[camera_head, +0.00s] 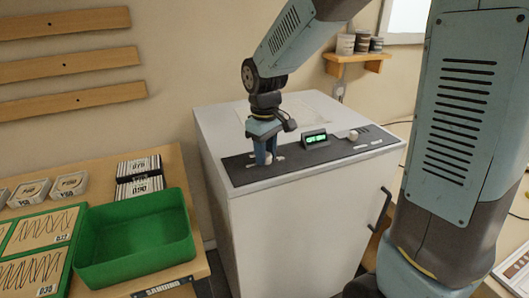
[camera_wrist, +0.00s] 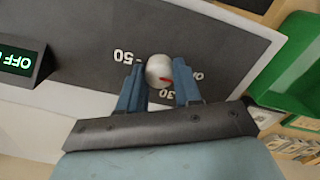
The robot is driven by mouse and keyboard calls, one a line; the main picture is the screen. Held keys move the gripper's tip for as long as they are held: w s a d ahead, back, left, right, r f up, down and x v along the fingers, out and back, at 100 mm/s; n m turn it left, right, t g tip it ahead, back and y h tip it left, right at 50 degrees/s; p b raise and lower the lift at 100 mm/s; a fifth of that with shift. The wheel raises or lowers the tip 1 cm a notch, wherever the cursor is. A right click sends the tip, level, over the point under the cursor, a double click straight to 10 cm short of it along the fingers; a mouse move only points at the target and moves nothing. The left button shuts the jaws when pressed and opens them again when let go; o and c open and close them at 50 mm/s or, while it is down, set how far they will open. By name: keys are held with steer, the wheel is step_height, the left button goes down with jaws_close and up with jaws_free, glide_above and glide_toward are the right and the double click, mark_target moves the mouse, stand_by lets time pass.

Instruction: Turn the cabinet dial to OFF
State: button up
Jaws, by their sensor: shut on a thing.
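The cabinet dial (camera_wrist: 158,68) is a round whitish knob with a red mark on the dark panel. My gripper (camera_wrist: 159,75) is shut on it, one blue finger on each side; the gripper (camera_head: 265,150) also shows over the panel's left part in the head view. The red mark points toward the lower right in the wrist view, toward the side with the 30 and a label partly hidden by a finger. A 50 label lies to the dial's left. The small display (camera_wrist: 17,60) is lit green and its visible text starts with OFF.
The white cabinet (camera_head: 290,235) has a second pale knob (camera_head: 353,135) right of the display, and a black door handle (camera_head: 380,208). A green bin (camera_head: 135,240) stands on the wooden bench at left, beside a striped box (camera_head: 139,177).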

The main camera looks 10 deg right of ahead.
steer(key=shift+w+a+r, duration=0.1)
stand_by(0.5)
steer(key=o, duration=1)
steer(key=shift+o, duration=0.2)
step_height(320, 180, up, 14)
steer(key=shift+s+f, duration=0.2)
steer(key=s+d+m+t, duration=0.5)
steer(key=s+d+m, duration=0.3)
steer(key=s+d, duration=0.8)
steer(key=shift+s, duration=0.45)
